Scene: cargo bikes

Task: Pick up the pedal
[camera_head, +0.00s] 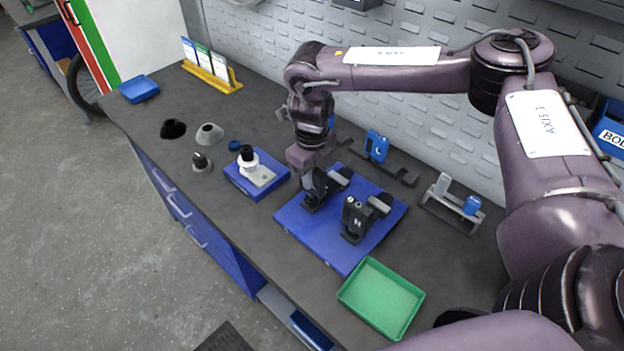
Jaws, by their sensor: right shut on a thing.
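Two dark pedal-like parts with grey cylindrical ends show at the blue board on the workbench. My right gripper (313,176) comes down from above onto the rear-left one, the pedal (320,189), and is shut on it. The fingers hide part of its top. The pedal looks upright, at or just above the blue board (308,229); I cannot tell whether it touches it. The other dark part (356,217) stands on the board to the front right, apart from the gripper. My left gripper is not in view.
A green tray (349,301) lies in front of the board. A small blue base with a white part (262,176) stands to the left. A blue-and-black device (377,146) and a rack with small containers (450,214) stand behind and right. Perforated wall panels close the back.

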